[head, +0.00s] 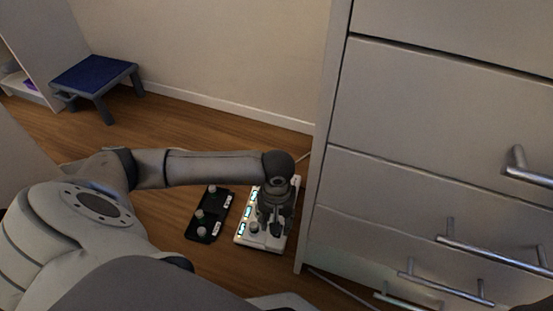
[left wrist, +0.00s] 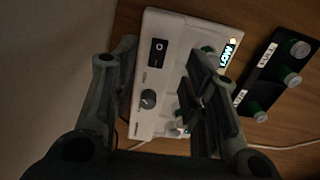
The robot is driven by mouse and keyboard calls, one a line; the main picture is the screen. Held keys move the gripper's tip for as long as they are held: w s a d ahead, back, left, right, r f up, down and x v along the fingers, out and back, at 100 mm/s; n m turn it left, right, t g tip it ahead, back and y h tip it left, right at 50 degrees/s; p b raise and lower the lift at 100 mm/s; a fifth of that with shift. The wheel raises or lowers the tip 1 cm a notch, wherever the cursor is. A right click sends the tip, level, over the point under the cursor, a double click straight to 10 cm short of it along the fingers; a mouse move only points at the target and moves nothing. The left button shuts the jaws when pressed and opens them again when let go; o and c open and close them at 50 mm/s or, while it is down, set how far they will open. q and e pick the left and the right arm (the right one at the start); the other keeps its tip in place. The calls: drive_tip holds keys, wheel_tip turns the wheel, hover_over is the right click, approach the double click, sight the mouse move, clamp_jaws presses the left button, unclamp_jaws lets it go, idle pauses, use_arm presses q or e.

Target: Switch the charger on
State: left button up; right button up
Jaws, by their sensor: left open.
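The white charger (head: 262,243) lies on the wooden floor beside the drawer cabinet, with lit displays along its left side in the head view. It also fills the middle of the left wrist view (left wrist: 180,27), which shows a black rocker switch (left wrist: 158,51) and a dark round knob (left wrist: 148,98) on its top. I cannot tell the switch's position. My left gripper (head: 273,222) points down over the charger and hides part of it. In the left wrist view the gripper (left wrist: 163,65) is open, its fingers either side of the switch and knob. My right gripper is not in view.
A black holder (head: 217,208) with several round-topped cells lies left of the charger. The drawer cabinet (head: 440,130) with metal handles stands close on the right. A blue-topped stool (head: 95,72) stands far left by the wall. A cable (head: 340,285) runs along the floor.

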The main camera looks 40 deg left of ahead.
use_arm(q)
wheel_tip(320, 180, down, 7)
drive_tip(key=b, duration=0.3)
drive_tip(key=shift+b, duration=0.4)
drive_tip(key=shift+r, duration=0.1)
drive_tip(key=shift+c, duration=0.5)
